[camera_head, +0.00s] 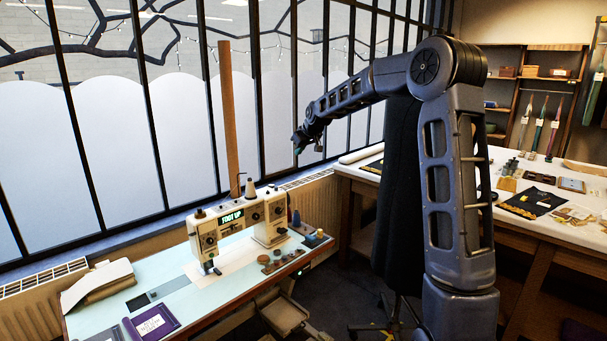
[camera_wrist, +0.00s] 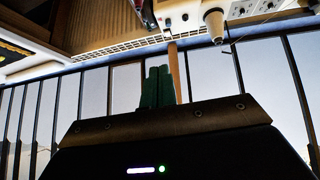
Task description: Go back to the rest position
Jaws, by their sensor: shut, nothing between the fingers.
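My gripper (camera_head: 299,147) is at the end of my raised arm in the head view, in front of the window and above the gap between the two tables. It is small and dark there. In the wrist view my gripper's green fingers (camera_wrist: 158,88) are together, with nothing between them. The wrist view is upside down, with the tables at the top and the window bars below. My gripper touches nothing that I can see.
A sewing machine (camera_head: 240,222) stands on the pale blue table (camera_head: 180,290) at left. A white work table (camera_head: 461,170) with cloth pieces is at right. A dark dress form (camera_head: 398,190) stands behind my arm. A wooden post (camera_head: 229,125) rises by the window.

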